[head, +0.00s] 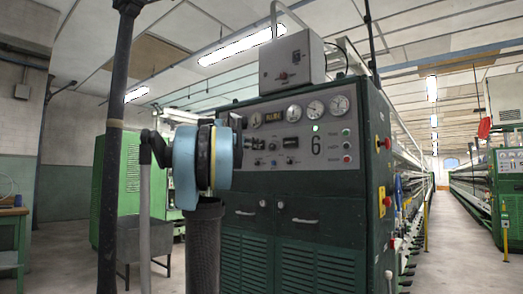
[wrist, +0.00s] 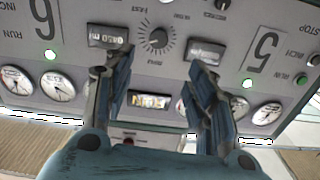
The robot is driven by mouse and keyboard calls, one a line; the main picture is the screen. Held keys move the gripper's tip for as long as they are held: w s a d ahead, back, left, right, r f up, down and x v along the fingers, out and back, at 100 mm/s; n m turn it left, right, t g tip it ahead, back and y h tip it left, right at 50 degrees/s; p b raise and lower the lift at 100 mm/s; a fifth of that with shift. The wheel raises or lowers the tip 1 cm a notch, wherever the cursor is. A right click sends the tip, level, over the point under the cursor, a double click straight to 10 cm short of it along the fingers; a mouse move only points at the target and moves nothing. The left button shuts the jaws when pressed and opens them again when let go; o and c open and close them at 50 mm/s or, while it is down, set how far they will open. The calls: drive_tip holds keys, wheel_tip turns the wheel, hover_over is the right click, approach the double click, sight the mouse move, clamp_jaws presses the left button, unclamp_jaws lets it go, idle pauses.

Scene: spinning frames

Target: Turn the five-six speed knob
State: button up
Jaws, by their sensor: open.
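The five-six speed knob (wrist: 157,40) is a dark round dial on the light grey panel. In the wrist view, which shows the panel upside down, it sits between two small counters, with the 6 to the left and the 5 to the right. In the head view the knob (head: 272,146) is small, left of the 6. My gripper (wrist: 156,66) is open and empty in the wrist view. Its two blue-grey fingers stand apart, with the knob showing beyond the gap between them. No finger visibly touches it. My fingertips cannot be made out in the head view.
The panel (head: 345,122) tops a dark green machine cabinet (head: 330,190). Round gauges (head: 316,109), buttons (head: 346,132) and a left counter (wrist: 108,37) and right counter (wrist: 205,50) surround the knob. A grey box (head: 292,60) stands on top. An aisle (head: 468,220) lies open at right.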

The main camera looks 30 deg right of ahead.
sight(271, 147)
drive_tip(key=shift+n, duration=0.3)
drive_tip(key=x, duration=1.6)
drive_tip(key=shift+s, duration=0.1)
drive_tip(key=c, duration=1.1)
